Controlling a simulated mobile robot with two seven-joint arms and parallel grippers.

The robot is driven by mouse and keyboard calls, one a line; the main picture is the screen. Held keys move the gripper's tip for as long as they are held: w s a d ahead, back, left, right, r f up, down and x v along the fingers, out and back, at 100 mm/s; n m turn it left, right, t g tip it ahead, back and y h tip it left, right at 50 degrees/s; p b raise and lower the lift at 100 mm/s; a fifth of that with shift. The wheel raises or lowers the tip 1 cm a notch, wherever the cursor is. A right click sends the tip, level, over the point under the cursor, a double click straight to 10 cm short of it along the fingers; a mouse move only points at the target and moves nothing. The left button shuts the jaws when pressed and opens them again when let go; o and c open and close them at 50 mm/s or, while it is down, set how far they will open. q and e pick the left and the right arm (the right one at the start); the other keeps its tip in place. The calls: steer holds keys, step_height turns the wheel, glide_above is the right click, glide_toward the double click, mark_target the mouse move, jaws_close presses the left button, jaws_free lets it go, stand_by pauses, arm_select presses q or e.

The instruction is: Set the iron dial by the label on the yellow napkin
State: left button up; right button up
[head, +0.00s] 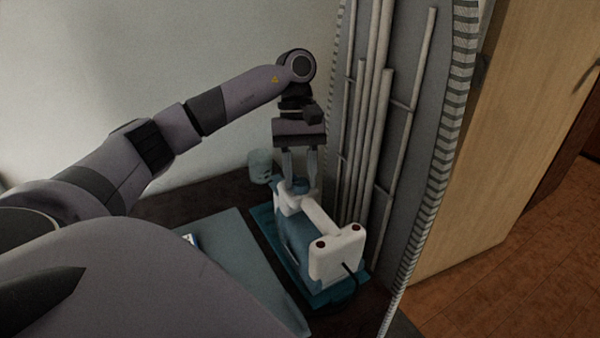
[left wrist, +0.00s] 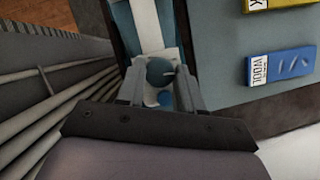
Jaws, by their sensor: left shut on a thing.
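The white and teal iron (head: 336,252) stands on a blue rest (head: 264,222) in the head view. Its round teal dial (left wrist: 160,71) has a small pale pointer mark in the left wrist view. My left gripper (head: 300,182) points down, with one finger on each side of the dial, shut on it. The yellow napkin (left wrist: 285,5) is cut off at the top right of the left wrist view. Only the end of its white label shows, with what looks like a K. My right gripper is not in view.
A blue napkin (left wrist: 290,66) labelled WOOL lies below the yellow one on a grey-blue board (left wrist: 225,60). A pale cup (head: 260,166) stands behind the iron. Pipes on a grey panel (head: 410,150) rise close to the iron's right.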

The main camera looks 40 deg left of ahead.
arm_select(q)
steer(key=shift+r, duration=0.1)
steer(key=o, duration=1)
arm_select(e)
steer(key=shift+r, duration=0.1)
arm_select(q)
steer(key=shift+o, duration=0.2)
steer(key=p+v, duration=0.2)
steer(key=v, duration=0.4)
steer(key=shift+r, duration=0.15)
steer(key=shift+w+a+r, duration=0.1)
steer(key=shift+w+r, duration=0.05)
steer(key=shift+r, duration=0.1)
steer(key=shift+a+r, duration=0.1)
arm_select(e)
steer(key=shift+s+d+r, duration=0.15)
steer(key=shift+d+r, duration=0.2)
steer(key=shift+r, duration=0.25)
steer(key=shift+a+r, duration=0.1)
